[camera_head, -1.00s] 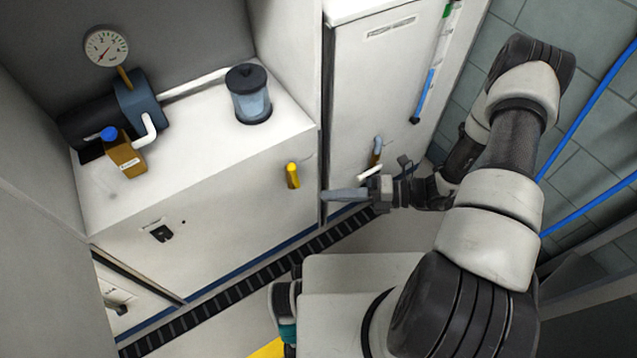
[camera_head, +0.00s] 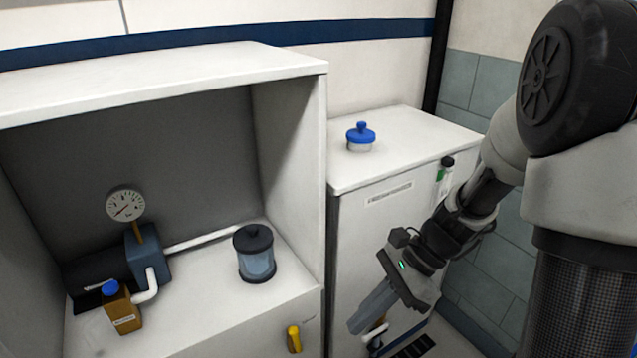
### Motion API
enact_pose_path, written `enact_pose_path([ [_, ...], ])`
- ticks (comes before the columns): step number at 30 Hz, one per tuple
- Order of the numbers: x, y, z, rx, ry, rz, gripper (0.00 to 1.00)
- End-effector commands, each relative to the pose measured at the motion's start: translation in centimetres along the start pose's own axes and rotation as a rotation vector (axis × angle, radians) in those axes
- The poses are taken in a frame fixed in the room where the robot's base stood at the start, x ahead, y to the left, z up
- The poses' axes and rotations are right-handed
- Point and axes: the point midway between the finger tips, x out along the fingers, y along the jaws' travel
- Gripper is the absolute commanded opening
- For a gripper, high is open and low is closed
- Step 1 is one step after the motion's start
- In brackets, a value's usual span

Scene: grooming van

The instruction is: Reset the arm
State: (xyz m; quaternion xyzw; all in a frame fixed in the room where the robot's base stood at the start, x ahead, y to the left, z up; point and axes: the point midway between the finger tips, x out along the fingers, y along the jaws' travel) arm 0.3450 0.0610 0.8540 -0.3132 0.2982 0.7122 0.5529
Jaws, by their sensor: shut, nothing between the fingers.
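My arm comes in from the right side of the picture. My gripper (camera_head: 358,326) hangs in front of the white cabinet (camera_head: 357,262), pointing down and to the left. Its fingers are together, with nothing between them. They overlap a handle near the cabinet's lower front in this view, and I cannot tell whether they touch it.
At left an open white bay holds a pump (camera_head: 148,262) with a gauge (camera_head: 125,204), a brown bottle (camera_head: 122,312) and a lidded clear canister (camera_head: 256,262). A yellow handle (camera_head: 294,338) is on its front. A blue-lidded jar (camera_head: 360,138) stands on the cabinet top.

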Motion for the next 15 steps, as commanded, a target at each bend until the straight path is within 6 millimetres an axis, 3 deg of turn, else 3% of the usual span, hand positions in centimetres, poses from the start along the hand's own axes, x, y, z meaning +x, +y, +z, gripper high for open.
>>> enact_pose_path([
  [1, -1.6, 0.7, 1.1, -0.124, 0.073, -0.014, 0.0],
  [9, -8.4, 4.9, 4.5, -0.763, 0.477, -0.019, 0.0],
  [15, -12.0, 7.3, 5.9, -1.096, 0.723, 0.008, 0.0],
])
